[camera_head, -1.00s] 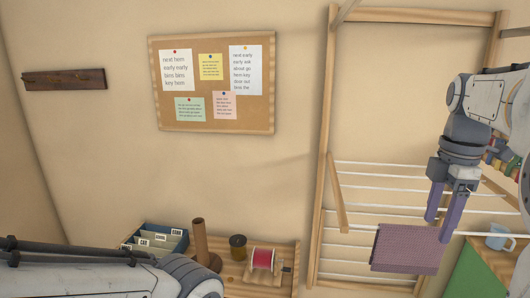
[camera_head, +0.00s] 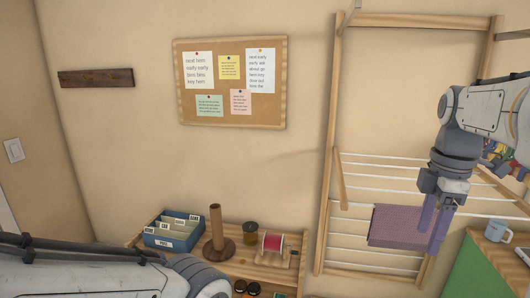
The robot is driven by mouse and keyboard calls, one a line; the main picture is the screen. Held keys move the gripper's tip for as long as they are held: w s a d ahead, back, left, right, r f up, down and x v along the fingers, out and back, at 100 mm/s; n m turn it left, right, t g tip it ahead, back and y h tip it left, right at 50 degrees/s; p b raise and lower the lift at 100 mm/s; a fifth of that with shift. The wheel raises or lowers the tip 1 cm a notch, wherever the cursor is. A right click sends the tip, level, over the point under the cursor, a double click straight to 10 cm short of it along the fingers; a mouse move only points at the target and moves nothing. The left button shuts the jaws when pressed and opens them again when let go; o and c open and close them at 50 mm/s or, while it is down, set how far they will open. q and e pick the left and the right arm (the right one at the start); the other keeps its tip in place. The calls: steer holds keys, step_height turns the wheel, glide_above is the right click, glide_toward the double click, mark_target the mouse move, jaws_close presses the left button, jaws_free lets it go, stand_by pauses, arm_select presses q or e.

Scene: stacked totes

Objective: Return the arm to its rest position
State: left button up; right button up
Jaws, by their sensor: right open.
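My right arm comes in from the right edge. Its gripper (camera_head: 432,238) points down with two purple fingers spread a little apart. The fingers overlap the right edge of a mauve cloth (camera_head: 394,226) in the picture; I cannot tell whether they touch it. The cloth hangs over a bar of the wooden drying rack (camera_head: 331,150). My left arm lies across the bottom left, and its gripper is out of view.
A wooden shelf (camera_head: 240,262) at the bottom holds a blue file box (camera_head: 172,240), a brown peg stand (camera_head: 216,232), a dark jar (camera_head: 250,232) and a red spool (camera_head: 272,243). A mug (camera_head: 496,231) stands at the right. A cork board (camera_head: 232,118) hangs on the wall.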

steer(key=s+a+f+m, duration=0.15)
steer(key=a+f, duration=0.25)
steer(key=a, duration=0.5)
steer(key=s+a+f+m, duration=0.1)
steer(key=s+a+f, duration=0.15)
steer(key=a, duration=0.55)
steer(key=s+a+f+m, duration=0.4)
steer(key=s+a+f, duration=0.5)
steer(key=s, duration=0.4)
steer(key=shift+a+m+y, duration=0.35)
steer(key=shift+y, duration=0.05)
